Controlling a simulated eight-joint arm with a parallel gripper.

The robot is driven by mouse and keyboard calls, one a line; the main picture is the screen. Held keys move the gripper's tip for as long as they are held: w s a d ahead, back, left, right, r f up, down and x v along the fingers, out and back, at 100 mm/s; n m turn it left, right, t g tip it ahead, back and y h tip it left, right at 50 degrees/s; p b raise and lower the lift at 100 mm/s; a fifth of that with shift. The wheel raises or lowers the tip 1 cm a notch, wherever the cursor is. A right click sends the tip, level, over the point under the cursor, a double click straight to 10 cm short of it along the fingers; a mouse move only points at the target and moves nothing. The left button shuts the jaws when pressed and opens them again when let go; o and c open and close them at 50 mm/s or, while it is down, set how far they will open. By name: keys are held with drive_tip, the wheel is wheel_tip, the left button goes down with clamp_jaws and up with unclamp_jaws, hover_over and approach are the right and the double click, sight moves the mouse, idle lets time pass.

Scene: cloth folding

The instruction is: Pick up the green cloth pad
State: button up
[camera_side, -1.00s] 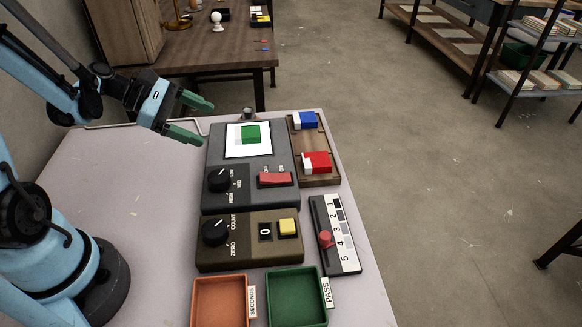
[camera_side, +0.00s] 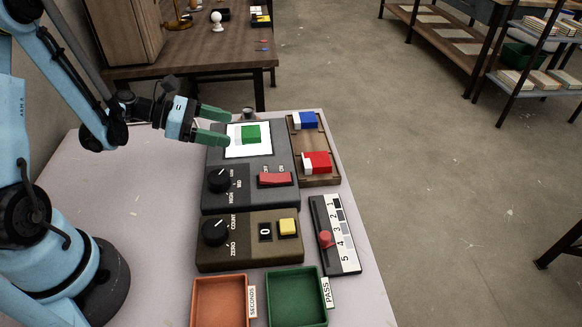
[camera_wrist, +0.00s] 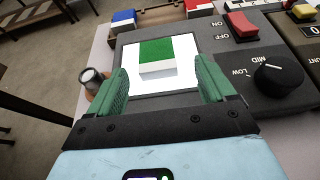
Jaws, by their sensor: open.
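The green cloth pad (camera_side: 251,134) lies on the lit white panel (camera_side: 262,152) of a dark grey box. In the wrist view the pad (camera_wrist: 156,50) shows a green top and a white front side, standing ahead of and between the fingers. My gripper (camera_side: 222,127) has green fingers, is open and empty, and is just left of the pad in the side view. In the wrist view my gripper (camera_wrist: 167,88) has a finger on each side of the white panel, apart from the pad.
A wooden tray (camera_side: 323,140) holds a blue-and-white block (camera_side: 306,120) and a red-and-white block (camera_side: 317,162). The grey box has a knob (camera_side: 219,180) and red switch (camera_side: 275,180). Orange (camera_side: 195,305) and green (camera_side: 271,305) trays stand in front. A small grey jar (camera_wrist: 93,79) stands near the left finger.

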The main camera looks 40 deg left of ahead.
sight(250, 131)
drive_tip(key=shift+w+x, duration=0.25)
drive_tip(key=shift+x, duration=2.1)
drive_tip(key=shift+a+r, duration=0.1)
drive_tip(key=shift+a, duration=0.1)
drive_tip(key=c, duration=1.1)
drive_tip(key=shift+r, duration=0.15)
